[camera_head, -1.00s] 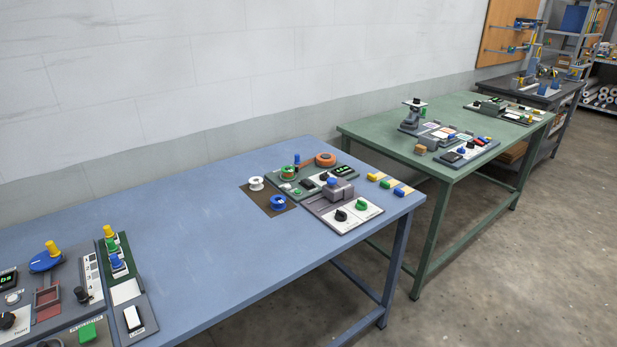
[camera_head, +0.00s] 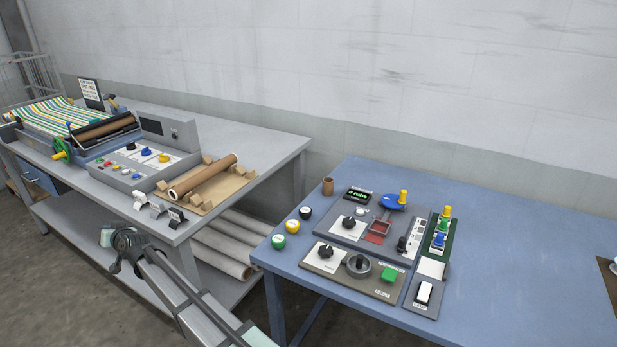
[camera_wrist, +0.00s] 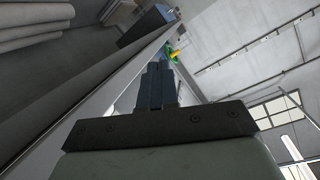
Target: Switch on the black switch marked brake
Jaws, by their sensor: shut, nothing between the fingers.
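Three small switches stand in a row along the front right edge of the grey table in the head view: a white one (camera_head: 140,199), a grey one (camera_head: 157,209) and a black one (camera_head: 177,216) nearest the corner. Their labels are too small to read. My gripper (camera_wrist: 158,70) is shut and empty in the wrist view, pointing along the table's front side toward the green handwheel (camera_wrist: 172,56). In the head view my arm reaches up from the bottom, its end just in front of the table edge, left of and below the switches. The gripper touches none of them.
The grey table (camera_head: 255,150) carries the calender press with striped cloth (camera_head: 60,117), a control panel (camera_head: 140,163) and a brown roll (camera_head: 203,176) on a board. Pale rolls (camera_head: 222,245) lie on its lower shelf. A blue table (camera_head: 500,270) with more controls stands right.

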